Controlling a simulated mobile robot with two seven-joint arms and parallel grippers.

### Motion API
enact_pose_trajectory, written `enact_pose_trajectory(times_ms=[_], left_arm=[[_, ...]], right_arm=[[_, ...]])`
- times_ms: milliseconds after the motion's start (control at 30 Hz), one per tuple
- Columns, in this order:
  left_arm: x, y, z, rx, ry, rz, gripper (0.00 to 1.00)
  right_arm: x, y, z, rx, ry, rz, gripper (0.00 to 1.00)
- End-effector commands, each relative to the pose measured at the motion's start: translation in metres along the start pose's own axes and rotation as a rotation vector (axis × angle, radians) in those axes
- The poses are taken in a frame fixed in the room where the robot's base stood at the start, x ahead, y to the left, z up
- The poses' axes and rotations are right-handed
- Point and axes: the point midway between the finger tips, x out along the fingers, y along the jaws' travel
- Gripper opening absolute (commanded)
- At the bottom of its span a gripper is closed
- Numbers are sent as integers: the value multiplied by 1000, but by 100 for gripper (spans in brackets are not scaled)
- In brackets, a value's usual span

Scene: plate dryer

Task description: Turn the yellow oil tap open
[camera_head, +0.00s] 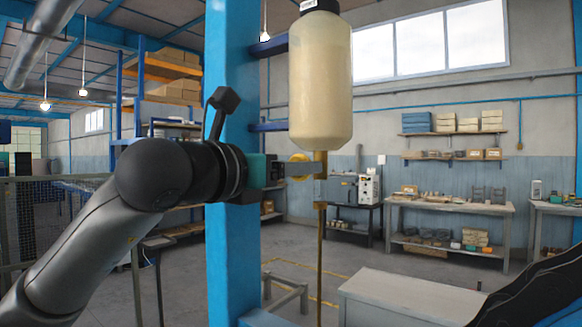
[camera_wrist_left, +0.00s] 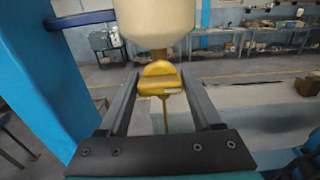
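The yellow oil tap (camera_head: 299,158) sits under a cream oil bottle (camera_head: 320,85) with a black cap, on a thin brass pipe. In the left wrist view the tap (camera_wrist_left: 158,80) has a rounded handle over a yellow body. My left gripper (camera_head: 300,169) reaches it from the left. In the wrist view its two fingers (camera_wrist_left: 158,84) are apart, one on each side of the tap, with the tap between their tips. I see no clear grip on it; contact is hard to tell. My right gripper is not in view.
A blue post (camera_head: 232,270) stands close behind my left wrist, with blue brackets near the bottle. A pale bench top (camera_head: 410,298) lies at the lower right. Workbenches and shelves (camera_head: 450,206) stand far back against the wall.

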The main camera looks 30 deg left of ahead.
Motion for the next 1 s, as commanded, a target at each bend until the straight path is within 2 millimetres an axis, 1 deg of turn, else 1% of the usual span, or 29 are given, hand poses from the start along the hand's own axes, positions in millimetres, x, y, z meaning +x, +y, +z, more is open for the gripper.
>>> enact_pose_trajectory(times_ms=[33, 67, 500, 767, 1000], left_arm=[[0, 0, 0, 0, 0, 0, 59], [0, 0, 0, 0, 0, 0, 55], [0, 0, 0, 0, 0, 0, 7], [0, 0, 0, 27, 0, 0, 7], [0, 0, 0, 146, 0, 0, 7]], right_arm=[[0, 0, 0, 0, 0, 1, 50], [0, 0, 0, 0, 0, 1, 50], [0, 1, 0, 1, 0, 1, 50], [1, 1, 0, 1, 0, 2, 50], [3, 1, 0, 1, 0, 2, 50]])
